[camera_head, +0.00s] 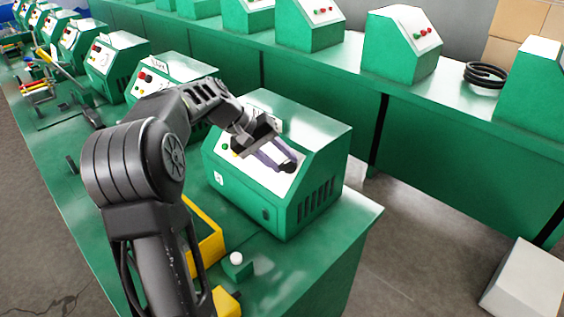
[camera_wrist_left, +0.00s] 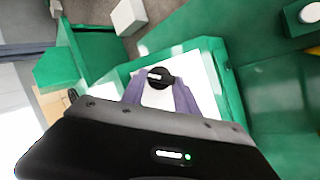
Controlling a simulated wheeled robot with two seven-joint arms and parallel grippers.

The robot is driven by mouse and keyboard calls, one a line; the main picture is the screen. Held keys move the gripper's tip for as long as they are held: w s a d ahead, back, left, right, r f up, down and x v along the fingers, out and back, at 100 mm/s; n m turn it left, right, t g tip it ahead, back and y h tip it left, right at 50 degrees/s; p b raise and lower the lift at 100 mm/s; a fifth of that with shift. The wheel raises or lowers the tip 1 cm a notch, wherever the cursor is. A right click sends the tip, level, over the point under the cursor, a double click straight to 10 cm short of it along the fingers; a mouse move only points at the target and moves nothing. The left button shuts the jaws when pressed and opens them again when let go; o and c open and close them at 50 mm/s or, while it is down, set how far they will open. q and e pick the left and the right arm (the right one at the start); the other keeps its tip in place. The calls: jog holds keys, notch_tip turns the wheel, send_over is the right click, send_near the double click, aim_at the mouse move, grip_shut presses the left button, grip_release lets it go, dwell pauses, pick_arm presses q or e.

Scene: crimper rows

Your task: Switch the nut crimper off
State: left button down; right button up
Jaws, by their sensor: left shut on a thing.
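The nearest green machine (camera_head: 240,195), with a sloped white control panel, stands at the near end of the long green bench. I cannot read a label that names it as the nut crimper. My left gripper (camera_head: 284,164) reaches over its panel from the left. In the left wrist view, its two purple-grey fingers (camera_wrist_left: 160,88) are shut on a round black knob (camera_wrist_left: 160,76) with a pale mark across it. The knob stands on the white panel (camera_wrist_left: 203,70). A green button (camera_head: 225,147) shows left of the gripper; the arm hides part of the panel. My right gripper is out of view.
Similar green machines line this bench and the bench behind, such as one with red buttons (camera_head: 400,60). A yellow frame (camera_head: 207,245) and a small green box with a white button (camera_head: 237,260) lie in front. A white block (camera_head: 527,285) is on the floor at right.

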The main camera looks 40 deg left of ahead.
pick_arm(q)
jog(key=n, duration=0.1)
jog(key=n+t+b, duration=0.1)
jog(key=n+h, duration=0.1)
jog(key=shift+s+a+f, duration=0.1)
jog(key=shift+a+f, duration=0.05)
jog(key=shift+f, duration=0.1)
jog(key=shift+s+n+t+b, duration=0.1)
jog(key=shift+n+t+b, duration=0.65)
jog(key=shift+n, duration=0.65)
jog(key=c, duration=0.9)
grip_release()
jog(key=b+v, duration=0.1)
jog(key=v, duration=0.7)
